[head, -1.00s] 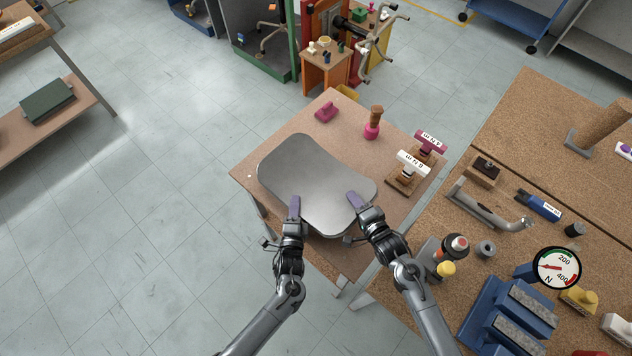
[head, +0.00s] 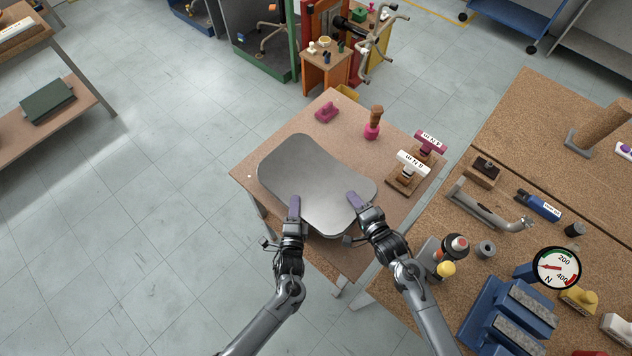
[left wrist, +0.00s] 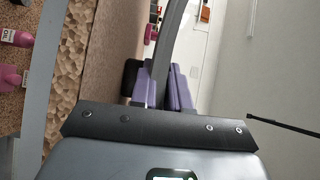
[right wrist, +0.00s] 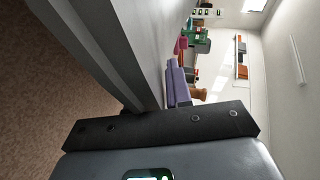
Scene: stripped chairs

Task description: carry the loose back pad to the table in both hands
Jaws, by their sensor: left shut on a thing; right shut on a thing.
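The grey back pad (head: 312,180) is a smooth, rounded, waisted panel in the head view. It is over the small wooden table (head: 262,165); I cannot tell whether it touches the top. My left gripper (head: 294,207) is shut on the pad's near edge, left of its middle. My right gripper (head: 356,202) is shut on the same pad at its right near edge. The pad's edge shows between the purple fingers in the left wrist view (left wrist: 172,45) and as a broad grey face in the right wrist view (right wrist: 130,40). The lower fingers are hidden under the pad in the head view.
A cork-topped bench (head: 540,130) with tools and a force dial (head: 556,267) is at right. Floor at left is clear.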

